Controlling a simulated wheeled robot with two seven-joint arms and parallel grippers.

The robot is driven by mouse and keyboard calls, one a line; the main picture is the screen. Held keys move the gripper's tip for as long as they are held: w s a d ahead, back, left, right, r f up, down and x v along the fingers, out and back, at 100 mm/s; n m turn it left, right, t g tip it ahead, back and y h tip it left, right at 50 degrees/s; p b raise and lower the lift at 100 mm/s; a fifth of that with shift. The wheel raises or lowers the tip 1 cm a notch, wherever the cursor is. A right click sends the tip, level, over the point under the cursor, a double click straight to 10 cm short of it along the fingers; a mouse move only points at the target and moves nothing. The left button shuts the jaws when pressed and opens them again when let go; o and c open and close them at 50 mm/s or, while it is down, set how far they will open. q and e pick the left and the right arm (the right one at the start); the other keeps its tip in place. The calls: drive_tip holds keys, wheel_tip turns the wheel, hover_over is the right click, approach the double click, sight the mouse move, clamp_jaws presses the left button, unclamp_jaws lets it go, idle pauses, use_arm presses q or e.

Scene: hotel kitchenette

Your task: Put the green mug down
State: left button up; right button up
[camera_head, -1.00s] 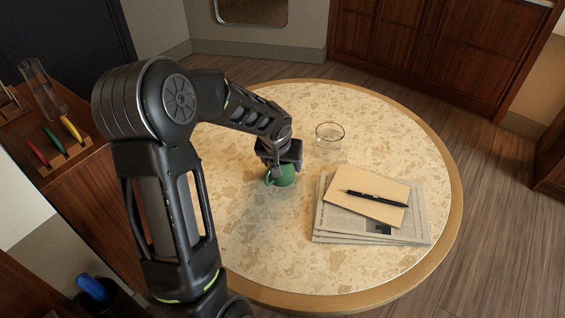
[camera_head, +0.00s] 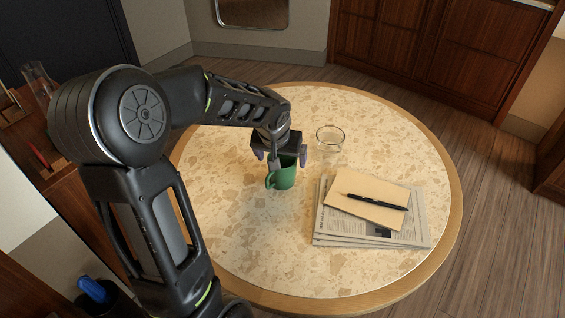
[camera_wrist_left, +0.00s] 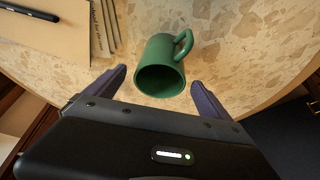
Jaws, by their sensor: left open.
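The green mug (camera_head: 284,176) stands upright on the round speckled table (camera_head: 225,215), left of the newspapers. In the head view its handle points to the lower left. In the left wrist view the mug (camera_wrist_left: 160,68) shows its open mouth towards the camera, with the handle at the upper right. My left gripper (camera_head: 281,157) is open just above and behind the mug. Its two fingers (camera_wrist_left: 160,88) are spread wide to either side of the mug's rim, with gaps between them and the mug. My right gripper is not in view.
A clear glass (camera_head: 329,137) stands behind and right of the mug. A stack of newspapers (camera_head: 335,225) carries a tan notebook (camera_head: 365,210) and a black pen (camera_head: 377,201). The table is clear in front and to the left.

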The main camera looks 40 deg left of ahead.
use_arm(q)
drive_tip(key=v, duration=0.6)
idle(0.4)
